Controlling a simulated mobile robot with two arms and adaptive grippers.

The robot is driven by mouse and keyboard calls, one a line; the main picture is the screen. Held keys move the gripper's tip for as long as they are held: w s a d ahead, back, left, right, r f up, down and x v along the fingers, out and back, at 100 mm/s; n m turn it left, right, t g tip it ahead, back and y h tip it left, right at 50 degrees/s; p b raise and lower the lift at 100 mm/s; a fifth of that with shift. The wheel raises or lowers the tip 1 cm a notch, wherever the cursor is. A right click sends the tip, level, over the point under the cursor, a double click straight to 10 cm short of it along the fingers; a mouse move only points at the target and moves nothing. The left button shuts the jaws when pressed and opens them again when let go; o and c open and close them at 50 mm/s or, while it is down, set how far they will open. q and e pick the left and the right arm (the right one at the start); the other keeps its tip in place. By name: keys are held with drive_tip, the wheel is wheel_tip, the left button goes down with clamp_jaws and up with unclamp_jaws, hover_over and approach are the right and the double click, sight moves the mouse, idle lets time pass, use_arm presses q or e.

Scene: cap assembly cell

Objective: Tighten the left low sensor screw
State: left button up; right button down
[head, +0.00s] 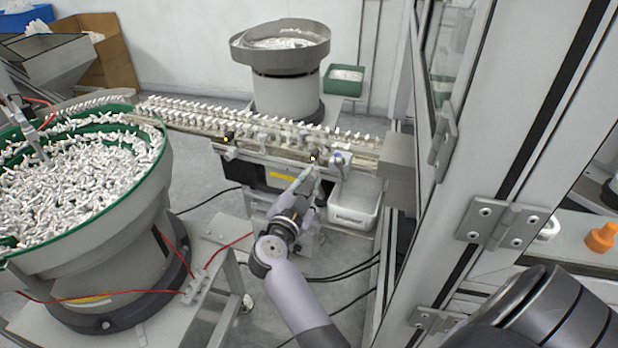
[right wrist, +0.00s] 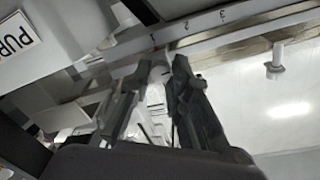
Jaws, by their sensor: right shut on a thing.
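My right gripper (head: 311,175) reaches up to the front side of the feed track (head: 200,108), below a small dark sensor (head: 314,157). Another dark sensor with a yellow light (head: 227,138) sits further left on the track. My left gripper is not in view.
A white labelled bin (head: 354,213) stands right of the gripper. A numbered scale (right wrist: 205,25) runs beside the fingers. A large green-rimmed bowl feeder (head: 85,215) is at left, another bowl (head: 285,85) behind the track. A metal door frame (head: 490,130) bounds the right side.

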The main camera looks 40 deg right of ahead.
drive_tip(key=shift+m, duration=0.3)
drive_tip(key=c, duration=1.5)
unclamp_jaws()
